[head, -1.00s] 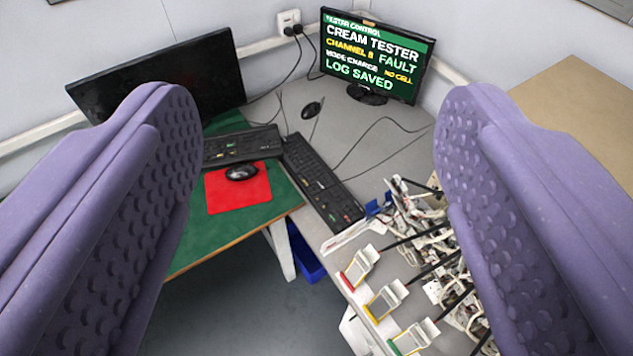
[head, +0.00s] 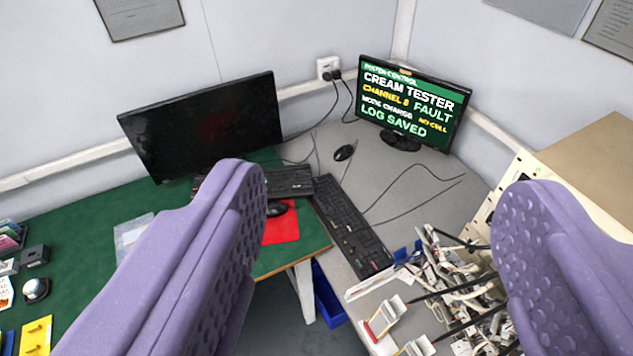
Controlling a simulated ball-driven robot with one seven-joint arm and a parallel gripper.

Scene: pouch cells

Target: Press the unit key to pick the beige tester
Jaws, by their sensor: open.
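The tester control screen (head: 412,105) stands at the back of the grey desk. It reads CREAM TESTER, a channel line with FAULT, MODE CHARGE, NO CELL and LOG SAVED. A long black keyboard (head: 348,222) lies on the grey desk in front of it, with a few coloured keys; their labels are too small to read. A cream panel (head: 514,178), perhaps part of a tester, shows beside the right finger, which partly hides it. My gripper (head: 378,190) is open and empty, its purple ribbed fingers spread wide to either side of the keyboard, not visibly touching anything.
A second keyboard (head: 288,181), a mouse on a red mat (head: 283,230) and a dark monitor (head: 205,125) are on the green desk. Wires and cell holders (head: 455,290) crowd the right. Loose cables cross the grey desk (head: 420,205). A blue bin (head: 328,297) sits below.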

